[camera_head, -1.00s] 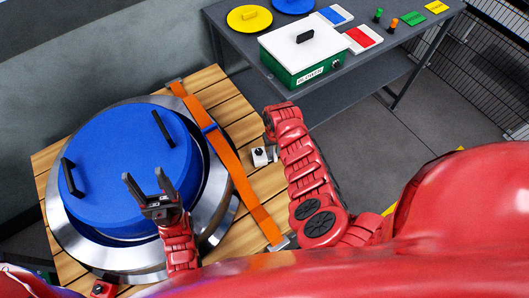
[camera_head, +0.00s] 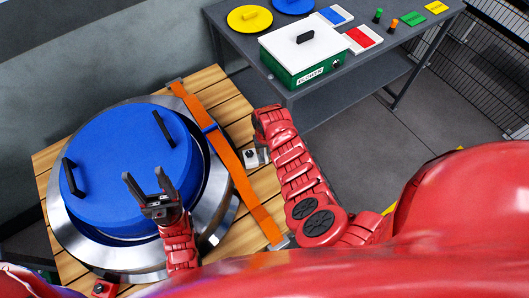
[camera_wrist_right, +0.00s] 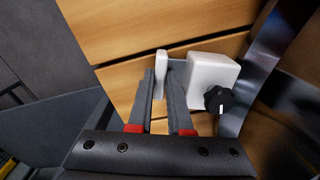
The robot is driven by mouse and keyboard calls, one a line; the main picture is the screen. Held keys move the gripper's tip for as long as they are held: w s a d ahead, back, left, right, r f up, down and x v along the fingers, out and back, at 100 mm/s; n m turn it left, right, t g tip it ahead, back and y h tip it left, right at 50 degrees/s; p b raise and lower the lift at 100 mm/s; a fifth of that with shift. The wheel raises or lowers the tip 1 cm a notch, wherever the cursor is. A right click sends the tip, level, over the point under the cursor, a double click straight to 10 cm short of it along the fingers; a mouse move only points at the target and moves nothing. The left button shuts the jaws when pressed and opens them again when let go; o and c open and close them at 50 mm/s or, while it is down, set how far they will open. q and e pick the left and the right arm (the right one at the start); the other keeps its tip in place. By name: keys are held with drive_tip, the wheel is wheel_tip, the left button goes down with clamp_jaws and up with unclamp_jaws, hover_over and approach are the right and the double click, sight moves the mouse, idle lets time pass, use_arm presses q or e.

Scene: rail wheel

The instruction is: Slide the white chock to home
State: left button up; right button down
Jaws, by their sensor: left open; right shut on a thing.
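The white chock (camera_head: 251,159) is a small white block with a black knob. It sits on the wooden pallet right of the steel wheel, beyond the orange strap. In the right wrist view the chock (camera_wrist_right: 206,78) stands close to the curved metal rim. My left gripper (camera_head: 145,180) is open and empty over the blue wheel cover (camera_head: 125,165).
The orange strap (camera_head: 235,165) crosses the pallet (camera_head: 48,165) beside the steel wheel (camera_head: 215,205). A red block (camera_head: 104,288) sits at the pallet's near edge. A grey table (camera_head: 248,60) behind carries a green box (camera_head: 305,68) with a white lid, discs and small parts.

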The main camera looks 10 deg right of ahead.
drive_tip(key=shift+a, duration=0.5)
drive_tip(key=c, duration=0.6)
unclamp_jaws()
drive_tip(key=shift+c, duration=0.2)
wheel_tip(320, 180, up, 2)
drive_tip(key=shift+r+p, duration=0.1)
drive_tip(key=shift+p, duration=0.85)
wheel_tip(320, 180, up, 4)
drive_tip(key=p, duration=0.3)
drive_tip(key=shift+s, duration=0.1)
